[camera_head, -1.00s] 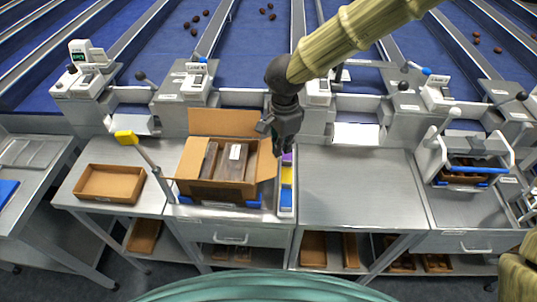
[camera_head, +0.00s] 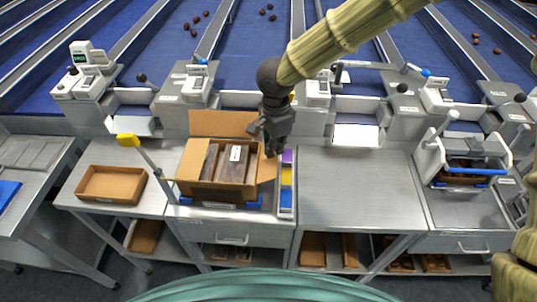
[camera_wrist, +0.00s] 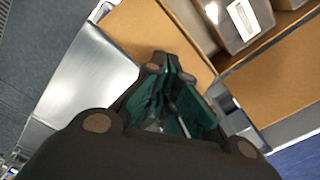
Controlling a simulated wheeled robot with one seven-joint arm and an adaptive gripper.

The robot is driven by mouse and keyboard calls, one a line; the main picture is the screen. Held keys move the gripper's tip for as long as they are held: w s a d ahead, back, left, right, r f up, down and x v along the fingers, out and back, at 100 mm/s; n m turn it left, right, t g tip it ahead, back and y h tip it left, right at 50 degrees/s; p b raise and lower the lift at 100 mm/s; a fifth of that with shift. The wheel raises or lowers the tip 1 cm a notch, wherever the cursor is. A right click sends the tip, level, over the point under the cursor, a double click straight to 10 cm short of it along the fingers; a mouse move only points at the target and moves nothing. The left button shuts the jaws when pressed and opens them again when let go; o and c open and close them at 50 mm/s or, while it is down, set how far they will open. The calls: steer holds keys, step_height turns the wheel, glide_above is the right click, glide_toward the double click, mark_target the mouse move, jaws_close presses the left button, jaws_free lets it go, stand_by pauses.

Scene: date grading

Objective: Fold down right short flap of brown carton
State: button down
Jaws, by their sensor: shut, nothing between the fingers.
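The brown carton (camera_head: 215,193) stands on the metal bench left of centre, holding clear-lidded packs (camera_head: 233,163). Its back long flap (camera_head: 222,122) stands up. Its right short flap (camera_head: 267,168) sticks out to the right and is partly behind my gripper. My gripper (camera_head: 270,153) is shut and empty, just above the right flap's upper edge. In the wrist view, my gripper (camera_wrist: 165,70) is in front of a brown flap (camera_wrist: 155,35), its fingertips overlapping it. I cannot tell whether they touch. A pack (camera_wrist: 236,22) shows inside the carton.
A strip of purple, yellow and blue bins (camera_head: 286,182) stands right beside the carton. A yellow-topped lever (camera_head: 130,141) rises at its left. An empty brown tray (camera_head: 110,184) is further left. The bench to the right (camera_head: 355,190) is clear.

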steer(key=shift+a+r+p, duration=0.2)
steer(key=shift+a+p, duration=1.15)
steer(key=shift+a, duration=1.45)
steer(key=shift+a, duration=0.1)
steer(key=shift+a+p, duration=0.55)
steer(key=shift+a, duration=0.55)
steer(key=shift+f, duration=0.15)
steer(key=shift+f+b, duration=0.4)
steer(key=shift+f, duration=1.9)
steer(key=shift+r, duration=0.1)
